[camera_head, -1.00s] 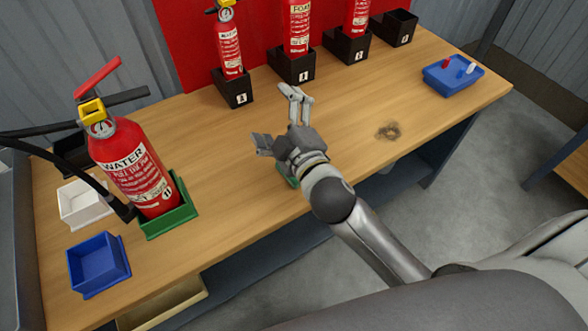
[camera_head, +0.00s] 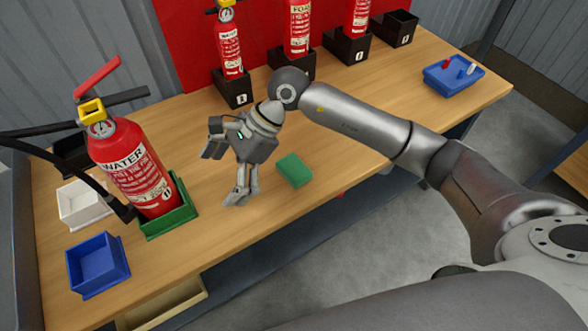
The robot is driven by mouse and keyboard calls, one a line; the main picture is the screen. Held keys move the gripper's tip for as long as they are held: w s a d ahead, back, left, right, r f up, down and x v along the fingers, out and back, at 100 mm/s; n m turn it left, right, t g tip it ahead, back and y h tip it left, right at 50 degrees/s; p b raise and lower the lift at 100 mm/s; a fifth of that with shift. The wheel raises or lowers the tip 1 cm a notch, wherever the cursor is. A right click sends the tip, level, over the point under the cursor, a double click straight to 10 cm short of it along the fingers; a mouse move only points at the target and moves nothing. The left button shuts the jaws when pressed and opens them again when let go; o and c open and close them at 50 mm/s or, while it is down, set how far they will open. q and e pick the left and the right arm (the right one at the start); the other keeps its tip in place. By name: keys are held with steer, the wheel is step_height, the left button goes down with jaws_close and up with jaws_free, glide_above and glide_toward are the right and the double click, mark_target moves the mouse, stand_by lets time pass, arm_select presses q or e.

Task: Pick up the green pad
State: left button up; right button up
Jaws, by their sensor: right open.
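The green pad (camera_head: 294,170) lies flat on the wooden bench near its front edge, fully in sight. My right gripper (camera_head: 222,176) is open and empty, to the left of the pad and apart from it. One finger points down toward the bench front and the other sticks out to the left. My right arm reaches in from the right, behind the pad. My left gripper does not show.
A large water extinguisher (camera_head: 135,170) stands in a green holder (camera_head: 170,225) at left. White (camera_head: 82,206) and blue (camera_head: 97,264) bins sit beside it. Smaller extinguishers in black holders line the back. A blue tray (camera_head: 452,76) lies at right. Bench (camera_head: 340,150) around the pad is clear.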

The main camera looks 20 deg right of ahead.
steer(key=w+d+f+n+h, duration=0.15)
steer(key=w+d+h, duration=0.3)
steer(key=d, duration=0.55)
steer(key=h, duration=0.4)
glide_above(294, 167)
steer(key=shift+t, duration=0.4)
step_height(294, 167, down, 4)
steer(key=shift+f+p, duration=0.15)
steer(key=shift+p, duration=0.15)
steer(key=shift+f+p, duration=0.6)
steer(key=shift+f, duration=2.45)
steer(key=c, duration=0.9)
steer(key=shift+r, duration=0.6)
steer(key=s+r, duration=0.1)
steer(key=r, duration=0.1)
steer(key=s+a+r+b, duration=0.1)
steer(key=s+r, duration=0.1)
steer(key=r, duration=0.1)
steer(key=s+r, duration=0.1)
steer(key=r, duration=0.1)
steer(key=shift+s+a+r+b, duration=0.25)
steer(key=shift+s+r+b, duration=0.05)
steer(key=shift+r+b, duration=0.1)
steer(key=s+a+r+b, duration=0.1)
steer(key=s+a+r, duration=0.2)
steer(key=s, duration=0.5)
steer(key=shift+s+r, duration=0.35)
steer(key=shift+r, duration=0.2)
